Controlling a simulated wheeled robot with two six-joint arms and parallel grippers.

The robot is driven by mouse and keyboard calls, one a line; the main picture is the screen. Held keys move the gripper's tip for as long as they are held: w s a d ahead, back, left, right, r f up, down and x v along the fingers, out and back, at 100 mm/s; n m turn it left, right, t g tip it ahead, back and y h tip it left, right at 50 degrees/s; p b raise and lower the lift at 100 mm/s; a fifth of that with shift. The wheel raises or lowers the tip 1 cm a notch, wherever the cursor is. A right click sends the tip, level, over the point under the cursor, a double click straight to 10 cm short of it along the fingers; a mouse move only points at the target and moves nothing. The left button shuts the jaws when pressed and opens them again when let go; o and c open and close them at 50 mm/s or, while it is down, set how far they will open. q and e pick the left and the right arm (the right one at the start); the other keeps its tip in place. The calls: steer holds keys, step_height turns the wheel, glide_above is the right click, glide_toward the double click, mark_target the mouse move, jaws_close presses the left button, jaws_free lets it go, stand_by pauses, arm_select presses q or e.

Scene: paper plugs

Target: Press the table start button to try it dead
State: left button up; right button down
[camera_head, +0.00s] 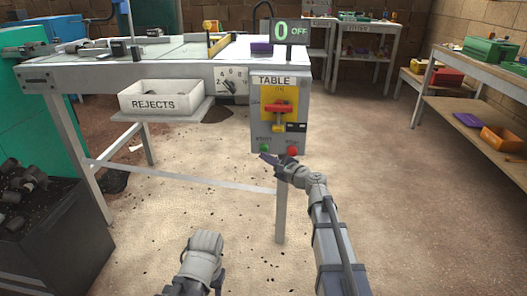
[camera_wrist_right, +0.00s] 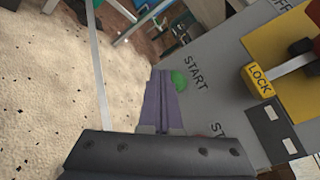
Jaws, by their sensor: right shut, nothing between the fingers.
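The green start button (camera_head: 264,148) sits low on the left of the grey TABLE control box (camera_head: 257,128). In the right wrist view the green button (camera_wrist_right: 180,82) is beside the word START. My right gripper (camera_head: 268,159) is shut and empty, its purple fingertips (camera_wrist_right: 161,88) right by the button; I cannot tell whether they touch it. A red button (camera_head: 292,151) is to the right. Above is a yellow switch plate (camera_head: 280,95) with a red handle (camera_head: 279,107) lying crosswise. A yellow tag reading LOCK (camera_wrist_right: 258,82) is by the handle. My left gripper's fingers do not show.
The control box hangs at the right end of the long table (camera_head: 120,73). A white REJECTS bin (camera_head: 160,98) and a numbered dial (camera_head: 231,80) are to its left. Shelves (camera_head: 480,105) stand at the right. The floor between is open. A dark crate (camera_head: 45,230) stands at the left.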

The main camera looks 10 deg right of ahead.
steer(key=shift+w, duration=0.15)
stand_by(0.4)
steer(key=shift+w+d, duration=0.1)
steer(key=shift+w, duration=0.15)
steer(key=shift+w+d, duration=0.2)
steer(key=shift+w, duration=0.3)
stand_by(0.8)
stand_by(0.3)
steer(key=shift+s+a, duration=0.3)
steer(key=shift+s, duration=0.6)
steer(key=s, duration=0.2)
steer(key=s+a, duration=0.1)
steer(key=s, duration=0.2)
steer(key=shift+a, duration=0.2)
stand_by(0.4)
